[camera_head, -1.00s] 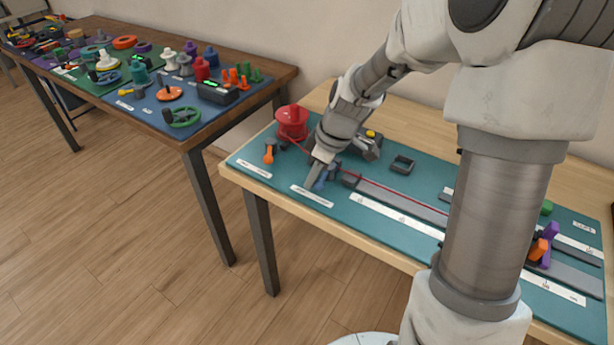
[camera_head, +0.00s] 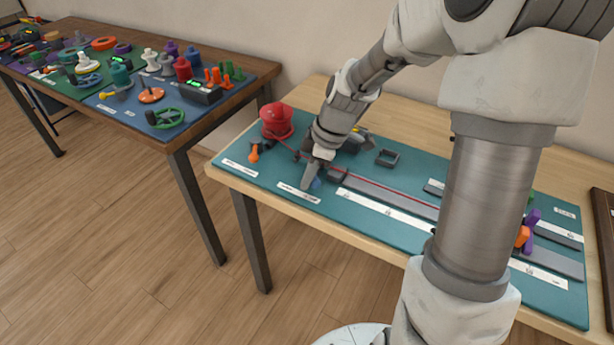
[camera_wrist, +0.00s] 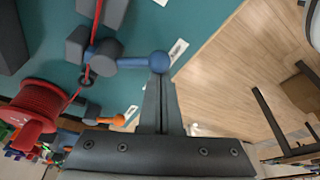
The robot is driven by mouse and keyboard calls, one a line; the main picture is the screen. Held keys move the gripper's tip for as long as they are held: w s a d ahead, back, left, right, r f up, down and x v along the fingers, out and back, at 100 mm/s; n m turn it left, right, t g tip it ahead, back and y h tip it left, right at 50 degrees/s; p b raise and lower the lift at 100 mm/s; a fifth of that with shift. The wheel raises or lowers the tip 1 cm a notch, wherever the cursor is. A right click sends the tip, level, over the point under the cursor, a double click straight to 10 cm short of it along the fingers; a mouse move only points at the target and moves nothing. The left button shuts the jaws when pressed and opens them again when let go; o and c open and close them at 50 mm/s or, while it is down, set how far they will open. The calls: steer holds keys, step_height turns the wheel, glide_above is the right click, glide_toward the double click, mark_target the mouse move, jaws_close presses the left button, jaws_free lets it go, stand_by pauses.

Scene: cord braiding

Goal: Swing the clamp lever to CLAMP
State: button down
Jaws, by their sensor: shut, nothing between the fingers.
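The clamp lever is a blue arm with a round ball knob (camera_wrist: 159,61), reaching out from a grey block (camera_wrist: 103,55) in the wrist view. In the head view only a bit of blue lever (camera_head: 317,183) shows beside my fingers. My gripper (camera_head: 307,187) is shut and empty, pointing down at the front of the teal mat. In the wrist view my fingertips (camera_wrist: 159,75) are right at the ball knob, overlapping its edge; I cannot tell whether they touch it. A red cord (camera_wrist: 97,22) passes at the block. The lever's label cannot be read.
A red spool (camera_head: 276,122) and an orange lever (camera_head: 254,152) stand left of my gripper on the teal mat (camera_head: 215,172). A grey rail with red cord (camera_head: 385,193) runs right. A dark square frame (camera_head: 388,157) sits behind. Another crowded table (camera_head: 176,141) stands at left.

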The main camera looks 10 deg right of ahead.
steer(key=shift+w+a+f, duration=0.1)
steer(key=shift+a, duration=0.2)
steer(key=a, duration=0.1)
steer(key=a+b, duration=0.1)
steer(key=shift+w+a+f, duration=0.3)
steer(key=shift+f, duration=0.05)
steer(key=shift+w+a+r+p, duration=0.1)
steer(key=shift+a+r+p, duration=0.1)
steer(key=shift+r+p, duration=0.45)
steer(key=s+d+r+m+t+h+p, duration=0.2)
steer(key=s+r+m+p, duration=0.15)
steer(key=r, duration=0.85)
steer(key=s+d+r+m+t+h+p, duration=0.1)
steer(key=s+r+m+p, duration=0.3)
steer(key=r, duration=0.9)
steer(key=s+r+m+p, duration=0.2)
steer(key=s+m, duration=0.1)
steer(key=s, duration=0.4)
steer(key=s+d+r+m+t+p, duration=0.1)
steer(key=s+r+m+p, duration=0.2)
steer(key=s, duration=0.3)
steer(key=shift+s+m, duration=0.35)
steer(key=shift+s, duration=0.05)
steer(key=shift+d, duration=0.25)
